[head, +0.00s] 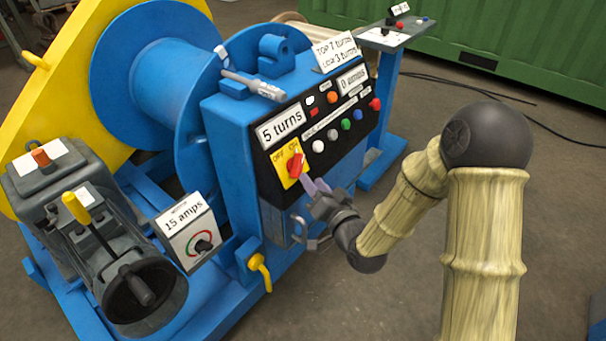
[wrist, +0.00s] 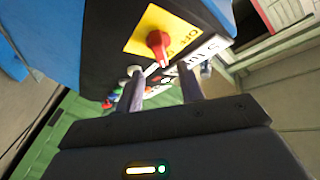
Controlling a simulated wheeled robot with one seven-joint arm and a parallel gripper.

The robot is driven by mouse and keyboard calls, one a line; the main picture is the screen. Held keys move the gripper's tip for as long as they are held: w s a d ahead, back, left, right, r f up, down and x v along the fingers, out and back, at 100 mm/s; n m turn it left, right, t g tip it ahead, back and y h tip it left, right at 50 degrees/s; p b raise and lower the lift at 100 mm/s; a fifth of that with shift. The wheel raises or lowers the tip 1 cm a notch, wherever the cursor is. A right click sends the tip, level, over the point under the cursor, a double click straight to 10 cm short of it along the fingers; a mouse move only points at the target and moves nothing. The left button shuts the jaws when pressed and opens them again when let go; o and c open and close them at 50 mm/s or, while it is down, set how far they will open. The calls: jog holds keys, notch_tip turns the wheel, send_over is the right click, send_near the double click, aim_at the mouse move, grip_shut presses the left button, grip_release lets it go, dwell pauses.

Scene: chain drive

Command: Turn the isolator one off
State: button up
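The isolator is a red rotary knob (head: 296,164) on a yellow plate (head: 286,170) marked OFF and ON, at the lower left of the black control panel. In the head view the knob is tilted and its setting is hard to tell. In the wrist view the red knob (wrist: 158,42) stands out from the yellow plate just beyond the fingers. My gripper (head: 316,186) is just below and right of the knob. In the wrist view its two fingers (wrist: 161,92) are apart with nothing between them. They appear not to touch the knob.
The panel (head: 330,128) also carries several coloured buttons and displays reading "5 turns" and "0 amps". A yellow lever (head: 261,271) juts out below it. A "15 amps" box (head: 190,231) and a handwheel (head: 144,290) are at left. Open floor lies at right.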

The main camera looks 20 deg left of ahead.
aim_at(302, 167)
jog(key=x, duration=0.6)
jog(key=shift+w+a+b, duration=0.15)
jog(key=shift+a+b, duration=0.05)
jog(key=shift+b, duration=0.15)
jog(key=shift+c, duration=0.2)
grip_shut()
